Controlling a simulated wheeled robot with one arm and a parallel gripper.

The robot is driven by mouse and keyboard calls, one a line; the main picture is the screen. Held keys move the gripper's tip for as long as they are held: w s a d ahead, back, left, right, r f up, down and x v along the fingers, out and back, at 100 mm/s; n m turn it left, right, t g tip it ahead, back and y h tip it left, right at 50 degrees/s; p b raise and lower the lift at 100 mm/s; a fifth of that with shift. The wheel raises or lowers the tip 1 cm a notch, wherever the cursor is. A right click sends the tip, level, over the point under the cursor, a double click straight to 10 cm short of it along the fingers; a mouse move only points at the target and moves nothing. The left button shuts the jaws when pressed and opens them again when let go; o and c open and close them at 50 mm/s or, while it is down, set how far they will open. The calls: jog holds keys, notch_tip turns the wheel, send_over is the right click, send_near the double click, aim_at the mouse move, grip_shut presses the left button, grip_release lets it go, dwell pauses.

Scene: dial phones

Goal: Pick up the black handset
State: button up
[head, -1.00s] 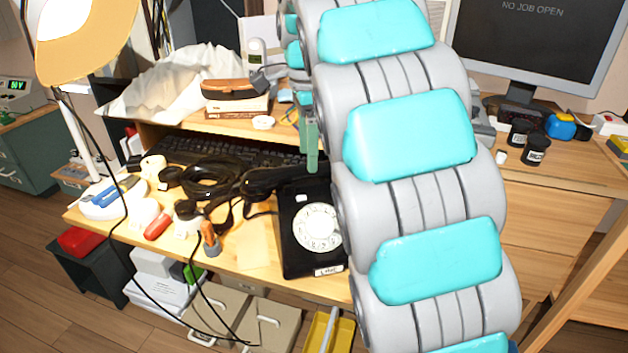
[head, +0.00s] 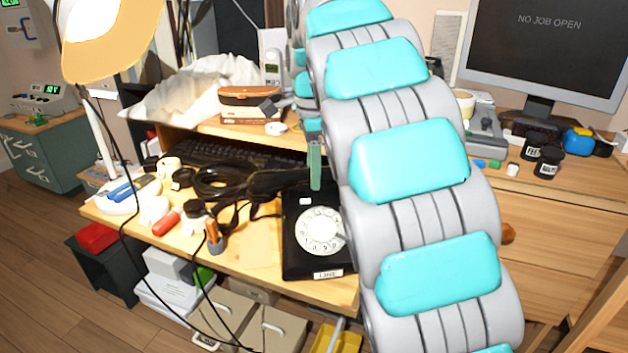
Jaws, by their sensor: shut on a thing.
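The black handset (head: 278,181) lies crosswise at the back edge of the black dial phone (head: 300,262). My gripper (head: 315,178) is at the handset's right part, with one green finger showing in front. It is shut on the handset. The other finger and the handset's right end are hidden behind my arm and the finger. I cannot tell whether the handset is clear of its cradle. The phone's white dial faces up, and my arm covers its right edge.
A dark keyboard (head: 225,154) lies behind the handset. A brown case (head: 249,95) sits on the shelf above. A lamp (head: 108,38) stands at the left.

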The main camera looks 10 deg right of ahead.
grip_shut()
